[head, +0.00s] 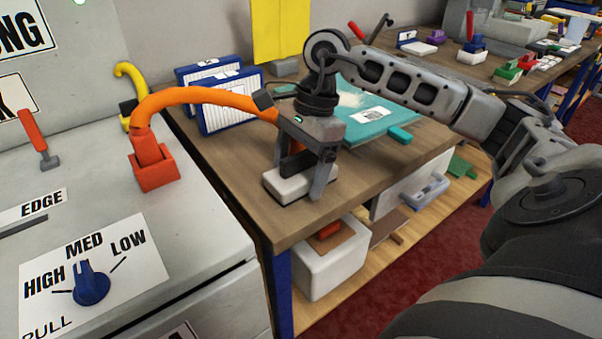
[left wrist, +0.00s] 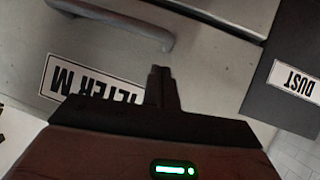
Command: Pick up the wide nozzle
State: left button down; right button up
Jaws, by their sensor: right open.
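A white block with a dark upright part, which looks like the wide nozzle (head: 284,186), lies on the brown workbench (head: 232,165) near its front edge in the head view. My right gripper (head: 299,180) is above it, pointing down. Its fingers are open on either side of the dark part. I cannot tell whether they touch it. The gripper hides part of the nozzle. In the left wrist view my left gripper (left wrist: 161,73) has its fingers together with nothing visible between them, in front of a grey cabinet.
An orange hose (head: 205,95) arches from a grey machine (head: 205,215) to behind my right gripper. White-pleated filters (head: 228,100) and a teal bag (head: 377,122) are on the bench. A white bin (head: 330,265) stands on the lower shelf. A cabinet handle (left wrist: 120,22) is near my left gripper.

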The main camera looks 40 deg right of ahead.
aim_at(298, 154)
jog(key=c, duration=1.2)
jog(key=shift+c, duration=0.4)
jog(key=shift+r, duration=0.15)
jog(key=shift+r, duration=0.25)
notch_tip(298, 154, up, 2)
jog(key=shift+r, duration=0.15)
jog(key=s+a+r+p, duration=0.1)
jog(key=s+a+r, duration=0.7)
jog(key=s+r, duration=0.2)
jog(key=shift+s+a, duration=0.4)
jog(key=shift+s, duration=0.1)
